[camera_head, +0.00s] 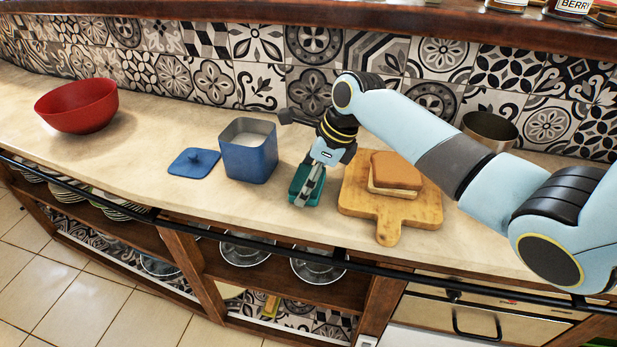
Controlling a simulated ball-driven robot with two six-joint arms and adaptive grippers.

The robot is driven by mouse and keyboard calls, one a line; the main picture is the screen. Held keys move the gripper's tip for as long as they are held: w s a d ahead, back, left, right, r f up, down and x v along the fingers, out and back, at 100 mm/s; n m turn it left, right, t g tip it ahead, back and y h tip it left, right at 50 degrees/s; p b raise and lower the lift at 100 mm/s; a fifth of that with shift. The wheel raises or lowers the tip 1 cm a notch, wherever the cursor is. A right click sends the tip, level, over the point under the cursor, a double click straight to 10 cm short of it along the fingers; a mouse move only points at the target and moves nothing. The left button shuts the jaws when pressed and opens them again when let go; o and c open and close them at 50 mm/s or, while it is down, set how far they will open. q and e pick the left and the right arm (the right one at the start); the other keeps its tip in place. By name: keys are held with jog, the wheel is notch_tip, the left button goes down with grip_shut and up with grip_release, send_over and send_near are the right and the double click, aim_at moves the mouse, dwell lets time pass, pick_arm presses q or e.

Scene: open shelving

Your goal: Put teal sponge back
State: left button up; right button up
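The teal sponge (297,181) lies on the beige counter, between the blue canister and the wooden board. My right gripper (306,196) reaches down over it, and its fingers cover the middle of the sponge. The fingers are at the sponge, but whether they are closed on it or only around it cannot be told. Teal shows on both sides of the fingers. My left gripper is not in view.
A blue canister (249,163) with white contents stands close left, its lid (194,162) beside it. A cutting board (390,225) with bread (396,170) is close right. A red bowl (77,106) stands far left. Shelves below hold bowls (318,268) and plates.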

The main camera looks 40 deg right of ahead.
jog(key=shift+o, duration=0.6)
jog(key=shift+d+r, duration=0.1)
jog(key=shift+r, duration=0.2)
jog(key=p+v, duration=0.1)
jog(key=v, duration=1)
jog(key=shift+s+r, duration=0.15)
jog(key=shift+r, duration=0.15)
jog(key=shift+d+f, duration=0.1)
